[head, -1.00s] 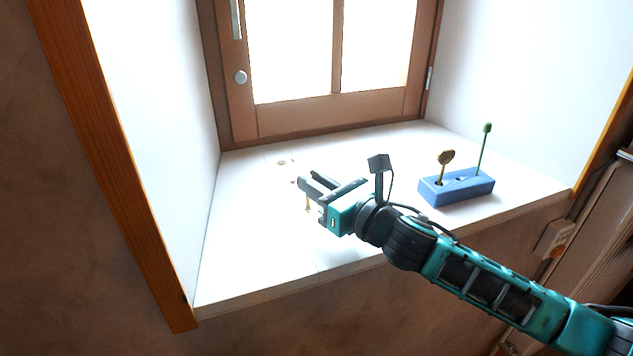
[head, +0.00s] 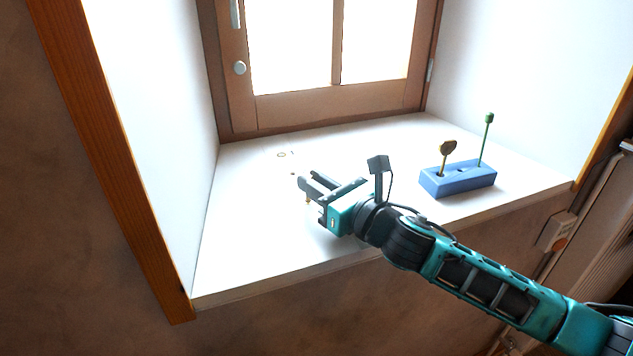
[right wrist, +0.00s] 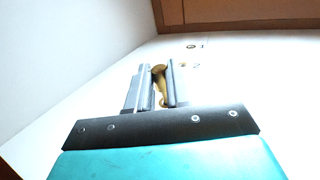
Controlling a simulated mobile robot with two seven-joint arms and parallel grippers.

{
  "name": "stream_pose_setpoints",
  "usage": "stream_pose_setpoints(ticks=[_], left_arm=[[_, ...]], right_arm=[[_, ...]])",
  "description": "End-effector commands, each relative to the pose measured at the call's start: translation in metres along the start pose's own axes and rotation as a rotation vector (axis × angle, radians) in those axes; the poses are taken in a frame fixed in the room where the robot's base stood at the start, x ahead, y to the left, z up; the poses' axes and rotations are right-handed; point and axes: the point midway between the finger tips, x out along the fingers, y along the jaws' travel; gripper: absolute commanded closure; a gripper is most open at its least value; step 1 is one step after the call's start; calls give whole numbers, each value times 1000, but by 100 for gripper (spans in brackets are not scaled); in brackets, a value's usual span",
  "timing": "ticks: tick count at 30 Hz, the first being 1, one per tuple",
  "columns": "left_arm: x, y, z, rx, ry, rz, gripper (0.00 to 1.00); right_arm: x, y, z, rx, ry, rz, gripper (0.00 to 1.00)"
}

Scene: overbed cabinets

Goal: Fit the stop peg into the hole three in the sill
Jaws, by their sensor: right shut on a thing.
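My right gripper (head: 312,182) is low over the white sill (head: 245,250), left of the blue block. It is shut on a brass-coloured stop peg (right wrist: 159,85), whose head shows between the fingers in the right wrist view. In the head view a short piece of the peg (head: 308,200) shows below the fingers. I cannot tell whether its tip touches the sill or is in a hole. A ringed hole marked 1 (right wrist: 191,46) and a hole marked 2 (right wrist: 182,65) lie beyond the fingers. Hole three is not visible. My left gripper is out of view.
A blue block (head: 460,180) on the sill's right holds a brown-headed peg (head: 447,149) and a taller green peg (head: 488,130). The window frame (head: 330,104) closes the back, and white side walls flank the sill. The sill's left part is clear.

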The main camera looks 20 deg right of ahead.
Motion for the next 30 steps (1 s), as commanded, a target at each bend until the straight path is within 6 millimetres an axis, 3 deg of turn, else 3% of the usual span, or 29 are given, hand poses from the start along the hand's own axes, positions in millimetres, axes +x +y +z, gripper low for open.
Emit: stream_pose_setpoints(ticks=[1,2,11,22,24,26,30], left_arm=[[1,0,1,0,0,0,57],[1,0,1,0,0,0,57],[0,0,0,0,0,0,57],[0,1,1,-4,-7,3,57],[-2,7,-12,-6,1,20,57],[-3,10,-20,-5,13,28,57],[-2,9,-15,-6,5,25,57]], right_arm=[[0,0,-2,1,0,0,100],[0,0,-2,1,0,0,79],[0,0,-1,0,0,1,50],[0,0,-1,0,0,0,50],[0,0,-1,0,0,0,50],[-10,0,-3,0,3,1,50],[-35,0,-3,-2,4,0,50]])
